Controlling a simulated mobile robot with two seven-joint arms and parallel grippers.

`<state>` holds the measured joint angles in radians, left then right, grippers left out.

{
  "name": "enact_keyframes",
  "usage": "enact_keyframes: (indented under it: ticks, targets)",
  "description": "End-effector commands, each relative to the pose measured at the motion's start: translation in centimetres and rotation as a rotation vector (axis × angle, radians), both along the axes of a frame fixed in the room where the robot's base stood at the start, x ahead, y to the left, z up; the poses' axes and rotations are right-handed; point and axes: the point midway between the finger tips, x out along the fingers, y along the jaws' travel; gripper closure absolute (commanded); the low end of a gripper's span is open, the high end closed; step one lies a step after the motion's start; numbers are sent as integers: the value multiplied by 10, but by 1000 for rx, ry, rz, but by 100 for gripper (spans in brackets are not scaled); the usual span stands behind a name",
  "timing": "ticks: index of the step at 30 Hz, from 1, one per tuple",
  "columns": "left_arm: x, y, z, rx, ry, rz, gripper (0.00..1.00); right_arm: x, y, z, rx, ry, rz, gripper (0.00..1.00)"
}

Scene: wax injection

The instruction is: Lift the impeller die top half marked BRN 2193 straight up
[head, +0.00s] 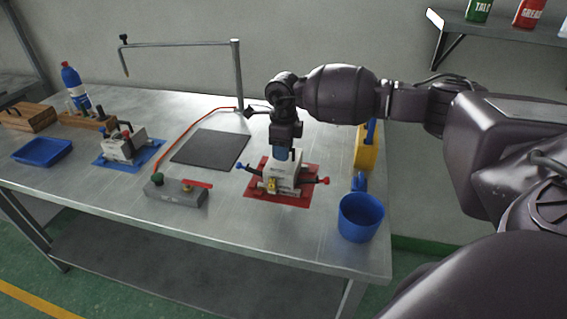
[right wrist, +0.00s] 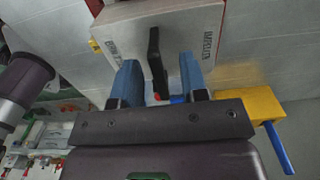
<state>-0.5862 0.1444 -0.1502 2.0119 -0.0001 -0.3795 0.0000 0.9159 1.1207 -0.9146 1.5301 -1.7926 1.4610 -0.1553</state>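The impeller die (head: 286,180), a pale grey block, sits on a red mat (head: 256,190). Red- and blue-knobbed clamps stand at its sides and a brass fitting at its front. In the right wrist view, the die top half (right wrist: 205,22) shows the word IMPELLER; its other marking is too small to read surely. A black handle (right wrist: 154,50) stands up from its top. My right gripper (right wrist: 160,70) is open, pointing down, its blue fingers on either side of the handle with visible gaps. My left gripper is not in view.
A blue cup (head: 361,217) and a yellow object (head: 365,150) stand right of the die. A grey valve box (head: 176,193), a dark pad (head: 210,149) and another die (head: 124,146) on a blue mat lie left. A metal post (head: 238,75) rises behind.

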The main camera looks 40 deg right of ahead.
Motion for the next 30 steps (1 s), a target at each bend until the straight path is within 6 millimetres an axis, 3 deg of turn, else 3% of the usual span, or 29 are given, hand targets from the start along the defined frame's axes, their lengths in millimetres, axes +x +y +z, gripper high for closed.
enact_keyframes:
  ticks: [1, 8, 30]
  targets:
    - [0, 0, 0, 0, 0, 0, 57, 0, 0, 0, 0, 0, 0, 67]
    - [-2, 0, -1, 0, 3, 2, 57, 0, 0, 0, 0, 0, 0, 100]
    - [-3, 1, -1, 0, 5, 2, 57, 0, 0, 0, 0, 0, 0, 100]
